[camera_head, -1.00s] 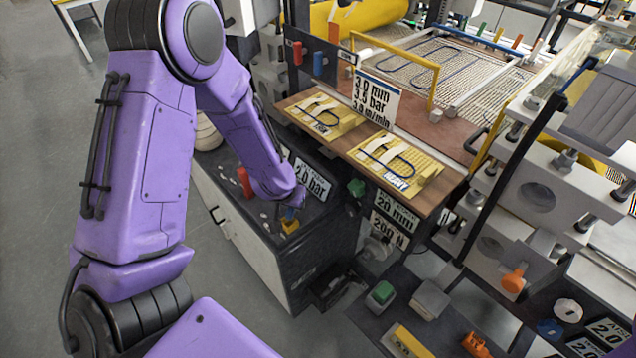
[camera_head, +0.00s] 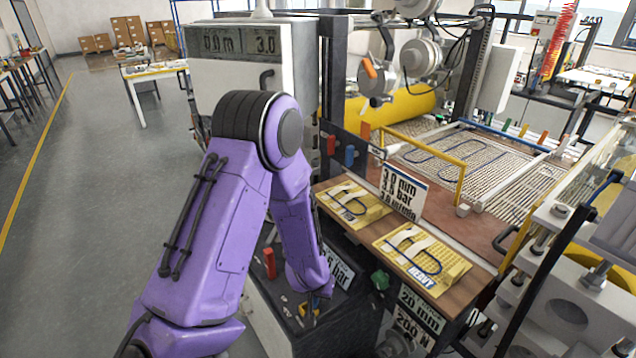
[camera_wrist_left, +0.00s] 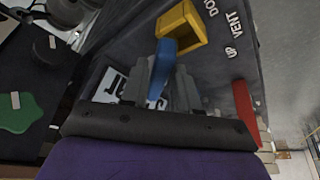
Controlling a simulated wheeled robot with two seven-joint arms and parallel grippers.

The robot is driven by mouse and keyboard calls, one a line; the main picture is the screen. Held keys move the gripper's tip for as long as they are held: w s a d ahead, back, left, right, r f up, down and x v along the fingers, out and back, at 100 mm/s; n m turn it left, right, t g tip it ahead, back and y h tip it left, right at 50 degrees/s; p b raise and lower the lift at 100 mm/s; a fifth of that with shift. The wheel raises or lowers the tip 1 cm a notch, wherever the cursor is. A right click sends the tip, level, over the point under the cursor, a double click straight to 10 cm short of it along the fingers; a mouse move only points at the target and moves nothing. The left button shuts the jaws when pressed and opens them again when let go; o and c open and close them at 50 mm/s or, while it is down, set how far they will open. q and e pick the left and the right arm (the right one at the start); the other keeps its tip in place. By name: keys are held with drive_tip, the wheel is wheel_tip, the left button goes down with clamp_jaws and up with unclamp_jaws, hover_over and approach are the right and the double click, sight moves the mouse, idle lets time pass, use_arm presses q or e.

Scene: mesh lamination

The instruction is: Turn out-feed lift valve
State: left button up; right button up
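The valve's blue lever (camera_wrist_left: 162,68) runs out from a yellow block (camera_wrist_left: 182,27) on a dark panel in the left wrist view. The panel bears the white words UP, VENT and a partly cut-off one beginning DO. My left gripper (camera_wrist_left: 161,82) has one grey finger on each side of the blue lever, close against it, and appears shut on it. In the head view my left arm reaches down to the dark cabinet top, where the yellow block (camera_head: 310,309) shows beside the wrist; the fingers are mostly hidden there. My right gripper is not in view.
A red lever (camera_wrist_left: 244,112) stands on the same panel, close to my gripper; it also shows in the head view (camera_head: 269,263). A bar-reading sign (camera_head: 337,267) stands just right of my wrist. A wooden shelf (camera_head: 378,222) with yellow sample boards is further right. Floor at left is clear.

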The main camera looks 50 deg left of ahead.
use_arm(q)
drive_tip(key=shift+o, duration=0.5)
drive_tip(key=shift+r, duration=0.1)
drive_tip(key=v, duration=1)
drive_tip(key=shift+d, duration=0.15)
